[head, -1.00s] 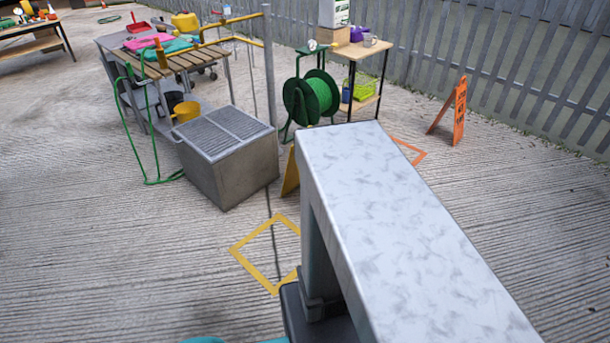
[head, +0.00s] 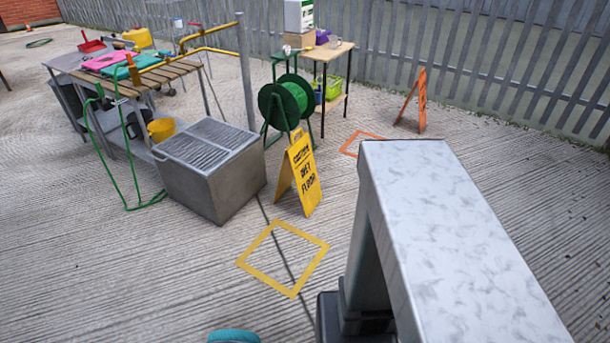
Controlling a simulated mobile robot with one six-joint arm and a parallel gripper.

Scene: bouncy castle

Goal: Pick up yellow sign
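The yellow sign (head: 301,174) is a folding A-frame wet-floor board with black lettering. It stands upright on the concrete in the middle of the head view, just right of the grey metal box. A yellow square outline (head: 283,259) is marked on the floor in front of it, and the sign stands outside this outline. My gripper is not seen in the head view. A large pale grey marbled body, which I take to be part of me, fills the lower right.
The grey slatted box (head: 209,169) stands close left of the sign, with a green hose reel (head: 287,103) behind. An orange sign (head: 413,101) stands farther right near an orange floor outline (head: 357,144). A slatted bench (head: 160,77) is at left.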

